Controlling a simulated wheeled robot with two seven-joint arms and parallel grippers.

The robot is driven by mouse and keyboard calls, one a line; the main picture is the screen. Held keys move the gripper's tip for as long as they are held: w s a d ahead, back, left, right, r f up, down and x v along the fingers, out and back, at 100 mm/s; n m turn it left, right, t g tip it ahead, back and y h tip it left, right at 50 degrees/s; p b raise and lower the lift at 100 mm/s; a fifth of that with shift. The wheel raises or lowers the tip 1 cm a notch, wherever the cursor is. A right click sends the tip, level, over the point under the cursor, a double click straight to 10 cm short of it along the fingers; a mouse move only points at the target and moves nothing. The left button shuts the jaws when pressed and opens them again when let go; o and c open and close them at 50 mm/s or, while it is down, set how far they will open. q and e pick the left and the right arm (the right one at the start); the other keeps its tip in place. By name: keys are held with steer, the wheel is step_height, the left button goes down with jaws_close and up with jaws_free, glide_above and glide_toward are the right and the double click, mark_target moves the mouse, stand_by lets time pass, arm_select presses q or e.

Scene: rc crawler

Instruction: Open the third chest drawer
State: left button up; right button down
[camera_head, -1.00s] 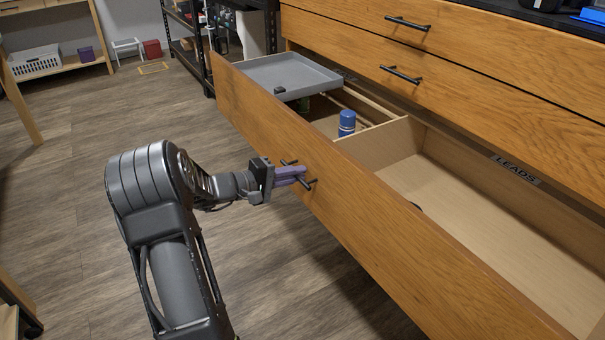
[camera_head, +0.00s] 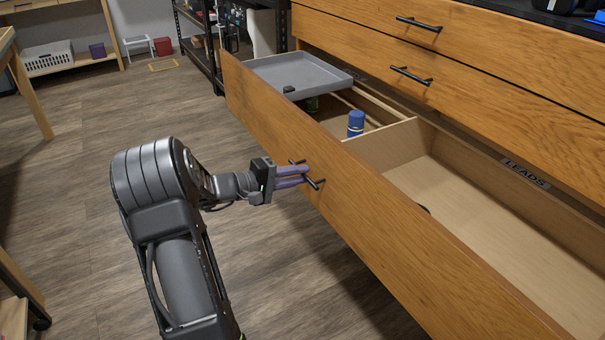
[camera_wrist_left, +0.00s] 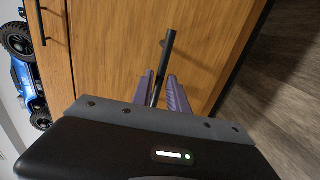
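The third drawer (camera_head: 395,235) of the wooden chest is pulled far out, with its inside showing. Its black bar handle (camera_head: 316,185) is on the drawer front and also shows in the left wrist view (camera_wrist_left: 168,48). My left gripper (camera_head: 306,175) is at this handle, its two purple fingers apart. In the left wrist view the fingers (camera_wrist_left: 160,75) stand on either side of the bar, with a visible gap on the right. My right gripper is out of view.
The drawer holds a grey tray (camera_head: 300,74), a blue can (camera_head: 355,123) and a wooden divider. Two closed drawers with black handles (camera_head: 411,75) are above. A black shelf rack (camera_head: 195,45) stands behind. The wood floor (camera_head: 130,110) left of the drawer is clear.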

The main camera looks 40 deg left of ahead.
arm_select(q)
steer(key=v, duration=0.6)
steer(key=shift+p, duration=0.4)
steer(key=shift+s, duration=0.1)
